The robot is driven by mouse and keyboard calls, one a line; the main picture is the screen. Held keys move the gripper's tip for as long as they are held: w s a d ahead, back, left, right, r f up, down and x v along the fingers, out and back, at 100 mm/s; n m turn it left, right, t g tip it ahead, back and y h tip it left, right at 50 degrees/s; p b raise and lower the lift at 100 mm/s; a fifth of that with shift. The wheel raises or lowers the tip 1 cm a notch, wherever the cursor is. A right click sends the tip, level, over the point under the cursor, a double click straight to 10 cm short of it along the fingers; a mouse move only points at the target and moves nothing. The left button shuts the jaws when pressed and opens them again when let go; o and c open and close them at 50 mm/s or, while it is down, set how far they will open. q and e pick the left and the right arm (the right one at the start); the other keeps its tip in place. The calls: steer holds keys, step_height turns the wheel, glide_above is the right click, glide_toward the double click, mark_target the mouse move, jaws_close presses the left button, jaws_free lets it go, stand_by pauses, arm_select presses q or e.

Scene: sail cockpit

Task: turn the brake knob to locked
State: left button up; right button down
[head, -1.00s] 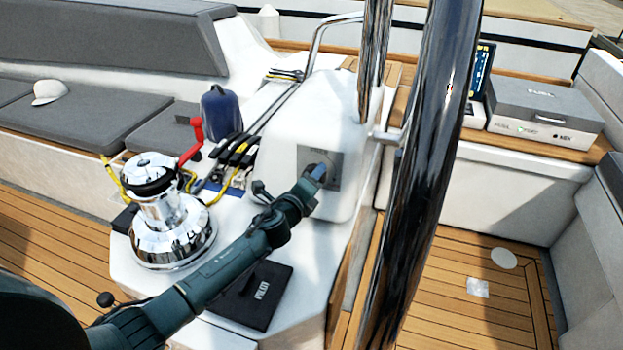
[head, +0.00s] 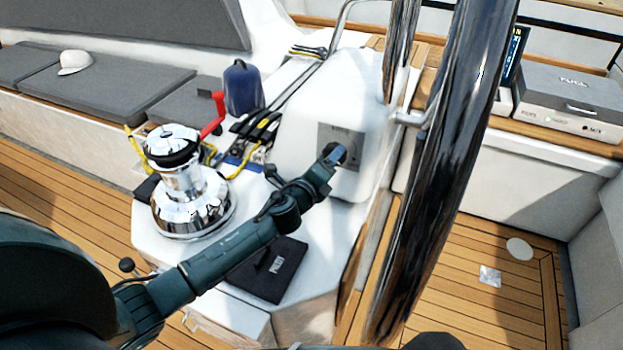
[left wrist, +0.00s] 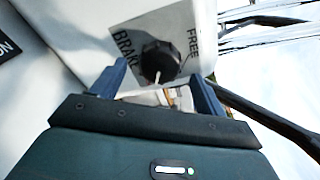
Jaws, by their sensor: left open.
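The brake knob (left wrist: 160,62) is round and black with a white pointer mark, on a grey panel (left wrist: 125,40) lettered BRAKE and FREE in the left wrist view. The pointer mark points down in that view, toward my gripper; no locked label can be read. My left gripper (left wrist: 157,88) is open, its two blue fingers either side of the view just short of the knob, with nothing between them. In the head view my left gripper (head: 333,157) is at the panel (head: 350,136) on the white pedestal and partly covers the knob. My right gripper is not in view.
A chrome winch (head: 190,195) with a red handle (head: 214,112) stands left of my arm. A black pouch (head: 270,268) lies below my forearm. A big shiny wheel rim (head: 440,170) stands right of the pedestal.

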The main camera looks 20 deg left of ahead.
arm_select(q)
steer(key=s+a+r, duration=0.1)
steer(key=s, duration=0.9)
steer(key=shift+r, duration=0.15)
steer(key=shift+w, duration=0.1)
steer(key=s+d+f+n+g, duration=0.2)
steer(key=s+f+n+g, duration=0.1)
steer(key=s+f+n, duration=0.4)
steer(key=s+d+f+n+g+h, duration=0.1)
steer(key=s+d+f+n+g, duration=0.2)
steer(key=s+f+n, duration=0.4)
steer(key=s+n, duration=0.7)
steer(key=n, duration=0.1)
steer(key=shift+f, duration=0.3)
steer(key=shift+s+d, duration=0.1)
